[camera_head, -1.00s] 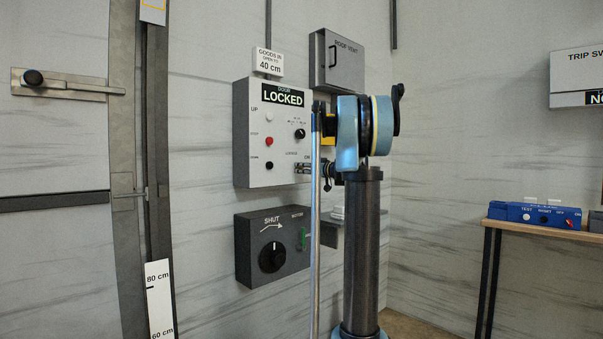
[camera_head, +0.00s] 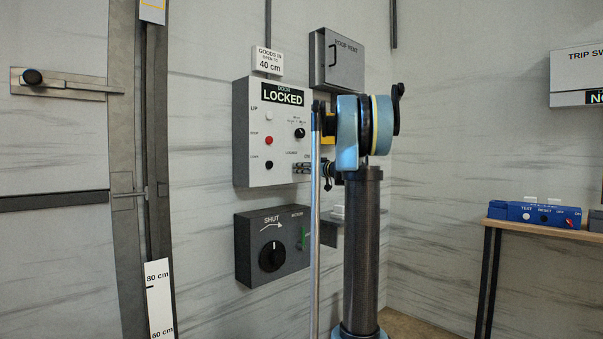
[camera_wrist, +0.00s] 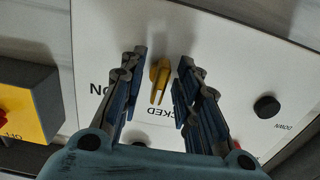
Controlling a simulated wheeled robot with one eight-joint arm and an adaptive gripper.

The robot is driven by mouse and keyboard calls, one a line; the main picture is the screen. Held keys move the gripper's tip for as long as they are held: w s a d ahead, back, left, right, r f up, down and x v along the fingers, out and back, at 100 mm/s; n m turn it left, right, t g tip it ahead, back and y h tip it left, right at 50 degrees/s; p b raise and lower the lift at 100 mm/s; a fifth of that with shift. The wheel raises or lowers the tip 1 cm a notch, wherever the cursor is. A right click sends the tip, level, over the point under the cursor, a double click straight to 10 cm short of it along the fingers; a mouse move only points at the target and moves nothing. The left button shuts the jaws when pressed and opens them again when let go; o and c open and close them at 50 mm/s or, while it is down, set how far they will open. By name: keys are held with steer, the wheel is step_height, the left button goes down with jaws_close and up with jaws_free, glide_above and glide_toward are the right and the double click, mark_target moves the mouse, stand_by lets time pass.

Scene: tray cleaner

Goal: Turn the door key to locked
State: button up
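The yellow door key (camera_wrist: 160,80) sits in the white control panel (camera_head: 257,178) and shows in the wrist view, partly above the lettering "CKED". My gripper (camera_wrist: 162,57) is open, with one finger on each side of the key. A gap shows between the key and each finger, so I see no grip on it. In the head view my gripper (camera_head: 307,168) is at the panel's lower right, and the key cannot be made out there.
A black DOWN button (camera_wrist: 266,107) is right of my fingers in the wrist view. A yellow and grey box (camera_wrist: 28,98) with a red knob is at left. In the head view, a grey SHUT dial box (camera_head: 252,270) is below the panel and a grey vent box (camera_head: 345,68) above right.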

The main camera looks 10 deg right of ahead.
steer(key=v, duration=1.2)
steer(key=shift+a+f, duration=0.1)
steer(key=shift+f, duration=0.05)
steer(key=s+a+f+m+g+h, duration=0.1)
steer(key=s+a+f+g, duration=0.2)
steer(key=s+a+f, duration=0.35)
steer(key=s+a+f+g+h, duration=0.1)
steer(key=s+a+f+g, duration=0.15)
steer(key=s+f, duration=0.55)
steer(key=s+a+f+m+g+h, duration=0.1)
steer(key=s+a+f+g, duration=0.2)
steer(key=s+a+f, duration=0.45)
steer(key=s+d+f+m+g+h, duration=0.2)
steer(key=s+d+f, duration=0.3)
steer(key=s+f, duration=0.5)
steer(key=s+d+f+m+g+h, duration=0.2)
steer(key=s+d+f+h, duration=0.3)
steer(key=s+f, duration=0.5)
steer(key=s+m, duration=0.1)
steer(key=s, duration=0.4)
steer(key=shift+s+f+h, duration=0.3)
steer(key=shift+f, duration=0.05)
